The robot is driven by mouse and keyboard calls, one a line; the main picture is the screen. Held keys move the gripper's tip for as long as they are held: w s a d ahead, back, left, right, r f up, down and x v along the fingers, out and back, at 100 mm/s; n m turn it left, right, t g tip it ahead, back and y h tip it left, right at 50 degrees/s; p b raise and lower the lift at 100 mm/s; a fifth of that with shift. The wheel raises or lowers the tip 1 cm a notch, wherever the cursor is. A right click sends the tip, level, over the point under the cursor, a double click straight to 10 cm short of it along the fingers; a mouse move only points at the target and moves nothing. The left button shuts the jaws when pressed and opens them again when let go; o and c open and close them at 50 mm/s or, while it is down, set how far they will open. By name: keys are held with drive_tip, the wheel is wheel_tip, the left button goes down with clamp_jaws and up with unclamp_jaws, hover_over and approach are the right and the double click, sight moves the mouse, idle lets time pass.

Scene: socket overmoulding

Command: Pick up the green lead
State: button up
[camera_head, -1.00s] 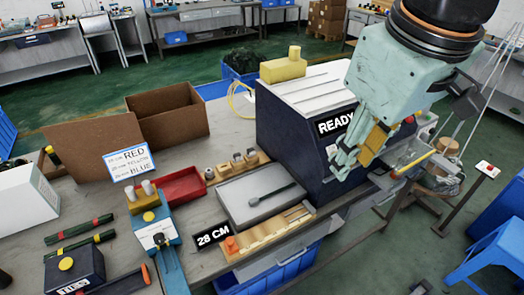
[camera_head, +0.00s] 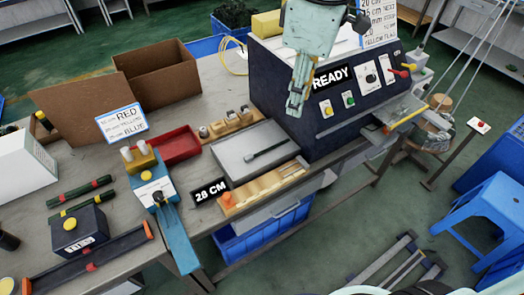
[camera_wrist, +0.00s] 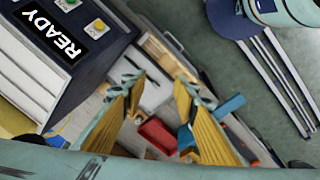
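My gripper (camera_head: 296,100) hangs in front of the dark READY machine, above the work table, with its fingers pointing down. In the wrist view its yellow fingers (camera_wrist: 158,85) are apart with nothing between them. No lead shows plainly green. Two dark, greenish rod-like bundles lie at the left of the table, one with red bands (camera_head: 80,188) and one with yellow bands (camera_head: 80,209). A dark lead-like piece (camera_head: 267,151) lies on the grey tray (camera_head: 236,163). A wooden rack (camera_head: 262,190) with slots and an orange knob stands in front of the tray.
The READY machine (camera_head: 300,125) stands behind and right of the tray. A red bin (camera_head: 176,146), a blue press (camera_head: 152,185), a 28 CM sign (camera_head: 210,192) and a cardboard box (camera_head: 155,75) crowd the table. A yellow-tipped rod (camera_head: 405,117) sits at the machine's right.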

drive_tip(key=w+a+f+n+g+p, duration=0.1)
drive_tip(key=w+a+f+n, duration=0.4)
drive_tip(key=f, duration=0.5)
drive_tip(key=w+a+f+n, duration=0.5)
drive_tip(key=w+a+f, duration=0.1)
drive_tip(key=f, duration=0.3)
drive_tip(key=shift+w+f+n+g+p, duration=0.4)
drive_tip(key=shift+w, duration=0.4)
drive_tip(key=shift+f, duration=0.15)
drive_tip(key=b, duration=0.1)
hover_over(252, 155)
drive_tip(key=shift+f, duration=4.15)
drive_tip(key=shift+f, duration=0.1)
drive_tip(key=shift+w+f+b, duration=0.1)
drive_tip(key=shift+f+b, duration=0.7)
drive_tip(key=shift+f, duration=1.7)
drive_tip(key=shift+c, duration=0.2)
drive_tip(key=c, duration=0.9)
